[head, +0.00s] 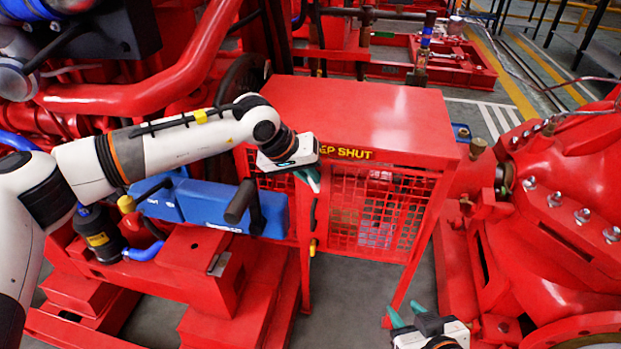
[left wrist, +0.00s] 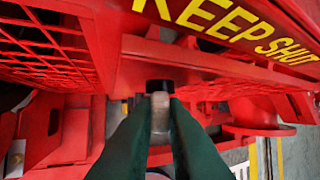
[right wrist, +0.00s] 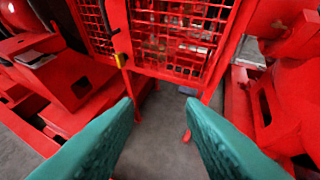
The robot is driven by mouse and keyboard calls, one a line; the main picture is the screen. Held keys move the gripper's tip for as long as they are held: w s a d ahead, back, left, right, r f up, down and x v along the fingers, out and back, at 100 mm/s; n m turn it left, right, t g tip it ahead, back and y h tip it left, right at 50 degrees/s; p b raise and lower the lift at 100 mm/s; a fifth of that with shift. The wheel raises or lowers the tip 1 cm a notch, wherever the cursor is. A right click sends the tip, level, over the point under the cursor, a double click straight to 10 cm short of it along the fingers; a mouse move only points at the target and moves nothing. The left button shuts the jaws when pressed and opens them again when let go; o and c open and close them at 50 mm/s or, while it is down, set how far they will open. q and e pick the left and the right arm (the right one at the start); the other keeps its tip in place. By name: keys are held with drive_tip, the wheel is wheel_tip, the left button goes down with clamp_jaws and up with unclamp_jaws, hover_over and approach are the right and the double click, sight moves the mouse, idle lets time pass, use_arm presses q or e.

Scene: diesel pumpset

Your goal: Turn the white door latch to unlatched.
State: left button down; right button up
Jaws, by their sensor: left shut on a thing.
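The white door latch (left wrist: 160,113) shows in the left wrist view as a pale bar below a black pivot, under the cabinet's edge with the yellow KEEP SHUT lettering. My left gripper (left wrist: 160,118) is shut on it, with a green finger on each side. My right gripper (head: 404,314) is low, in front of the cabinet's right side. In the right wrist view its green fingers (right wrist: 158,108) are wide apart with nothing between them.
Mesh doors (head: 378,212) close the cabinet front, with a black handle (head: 313,214) between them. A blue box (head: 205,202) lies under my left arm. Red machinery (head: 560,215) stands close on the right. Grey floor (head: 350,290) is clear below the cabinet.

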use_arm(q)
drive_tip(key=shift+a+f+n+h+b, duration=0.2)
drive_tip(key=shift+a+n+h+b, duration=0.1)
drive_tip(key=shift+h+b, duration=0.7)
use_arm(e)
drive_tip(key=w+a+r+t+y, duration=0.1)
drive_tip(key=w+a+r+t, duration=0.1)
drive_tip(key=r+t, duration=0.4)
drive_tip(key=shift+w+a+r+t+y, duration=0.2)
drive_tip(key=shift+w+r+t+y, duration=0.15)
drive_tip(key=shift+w+r, duration=0.75)
drive_tip(key=shift+s+r, duration=0.2)
use_arm(q)
drive_tip(key=c, duration=1.5)
unclamp_jaws()
use_arm(e)
drive_tip(key=shift+y, duration=0.25)
use_arm(q)
drive_tip(key=shift+r, duration=0.1)
